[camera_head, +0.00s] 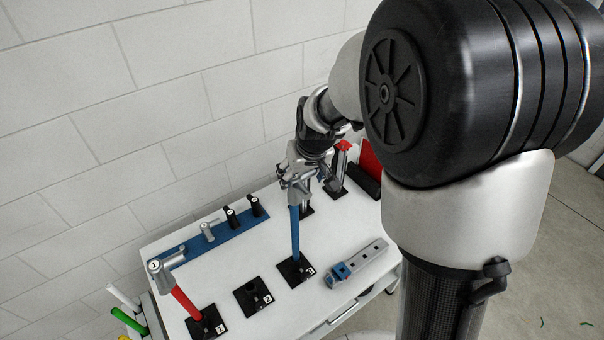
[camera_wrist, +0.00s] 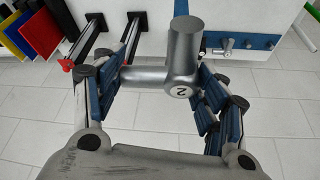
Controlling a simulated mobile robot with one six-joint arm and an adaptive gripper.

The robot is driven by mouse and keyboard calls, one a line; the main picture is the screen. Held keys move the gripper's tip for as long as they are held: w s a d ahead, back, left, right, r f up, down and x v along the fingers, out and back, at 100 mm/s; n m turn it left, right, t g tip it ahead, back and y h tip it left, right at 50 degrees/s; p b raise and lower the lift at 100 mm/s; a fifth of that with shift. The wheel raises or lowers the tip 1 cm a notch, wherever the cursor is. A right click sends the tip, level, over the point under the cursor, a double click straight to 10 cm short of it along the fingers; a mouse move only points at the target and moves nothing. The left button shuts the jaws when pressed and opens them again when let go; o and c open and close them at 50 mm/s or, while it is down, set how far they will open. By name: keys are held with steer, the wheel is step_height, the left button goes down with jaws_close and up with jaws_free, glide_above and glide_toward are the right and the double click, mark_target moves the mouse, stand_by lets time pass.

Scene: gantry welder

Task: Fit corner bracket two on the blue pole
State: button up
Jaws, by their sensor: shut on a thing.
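Corner bracket two (camera_wrist: 182,62), a grey metal elbow with a white "2" disc, sits between the blue-padded fingers of my gripper (camera_wrist: 160,82) in the wrist view. My gripper is shut on it. In the head view my gripper (camera_head: 297,180) is directly over the blue pole (camera_head: 295,232). The pole stands upright in a black base marked 3. The grey bracket appears to meet the pole's top; how far it sits over the pole is unclear.
A red pole (camera_head: 187,304) carries a grey bracket marked 1 (camera_head: 165,264). Black base 2 (camera_head: 254,297) is empty. A blue rack (camera_head: 225,234) with handles lies at the back. A grey bar with a blue part (camera_head: 357,265) lies at right. Dark posts stand behind my gripper.

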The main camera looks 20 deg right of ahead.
steer(key=shift+f+b, duration=2.55)
steer(key=shift+f, duration=0.35)
steer(key=o, duration=1.3)
steer(key=v, duration=1.1)
steer(key=shift+w, duration=0.1)
steer(key=shift+r, duration=0.3)
steer(key=shift+s, duration=0.45)
steer(key=shift+m, duration=0.3)
steer(key=s+f+b, duration=0.5)
steer(key=s+b, duration=0.1)
steer(key=s, duration=0.1)
steer(key=s+a+f+b, duration=0.1)
steer(key=s+f+b, duration=0.5)
steer(key=s, duration=0.2)
steer(key=s+a+f+b, duration=0.1)
steer(key=s+f+b, duration=0.4)
steer(key=s+b, duration=0.1)
steer(key=shift+s+a+f, duration=0.15)
steer(key=shift+s+f, duration=0.15)
steer(key=shift+s, duration=0.55)
